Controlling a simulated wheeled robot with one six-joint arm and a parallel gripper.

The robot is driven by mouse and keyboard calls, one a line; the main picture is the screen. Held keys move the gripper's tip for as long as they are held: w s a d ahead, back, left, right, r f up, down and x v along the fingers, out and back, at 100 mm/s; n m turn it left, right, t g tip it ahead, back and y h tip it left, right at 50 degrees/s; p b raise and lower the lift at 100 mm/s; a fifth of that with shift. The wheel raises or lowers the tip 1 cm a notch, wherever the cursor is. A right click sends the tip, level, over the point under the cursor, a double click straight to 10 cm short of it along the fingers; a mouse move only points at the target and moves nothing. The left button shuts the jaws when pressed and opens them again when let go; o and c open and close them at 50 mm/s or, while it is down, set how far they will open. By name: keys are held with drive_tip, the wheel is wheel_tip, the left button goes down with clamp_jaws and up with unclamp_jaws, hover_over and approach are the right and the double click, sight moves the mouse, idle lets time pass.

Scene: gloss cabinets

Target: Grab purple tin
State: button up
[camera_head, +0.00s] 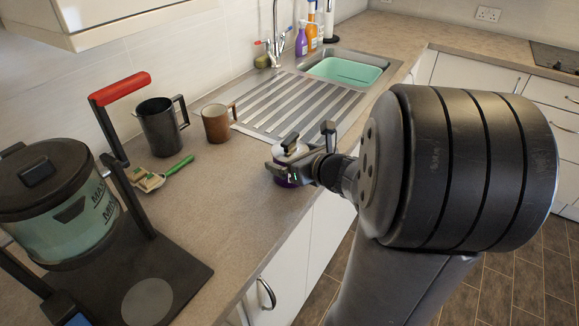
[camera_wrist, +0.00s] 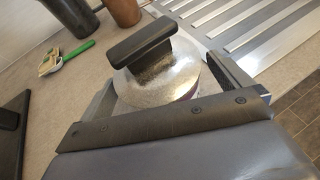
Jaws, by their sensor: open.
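The purple tin (camera_head: 287,180) stands near the counter's front edge in the head view, mostly hidden behind my gripper (camera_head: 304,149). In the wrist view the tin's round silver lid (camera_wrist: 163,82) with a black bar handle (camera_wrist: 142,42) shows from above. A sliver of its purple side is visible below the lid. My gripper (camera_wrist: 167,98) is open, with one finger to the left and one to the right of the tin. I cannot tell whether either finger touches it.
A black mug (camera_head: 160,128), a brown mug (camera_head: 216,123) and a green-handled utensil (camera_head: 180,164) lie behind and left. A kettle-like appliance (camera_head: 58,200) stands at the left. The ribbed drainer (camera_head: 290,100) and sink (camera_head: 345,70) are behind the tin.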

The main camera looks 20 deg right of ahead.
drive_tip(key=shift+x, duration=0.9)
drive_tip(key=c, duration=1.5)
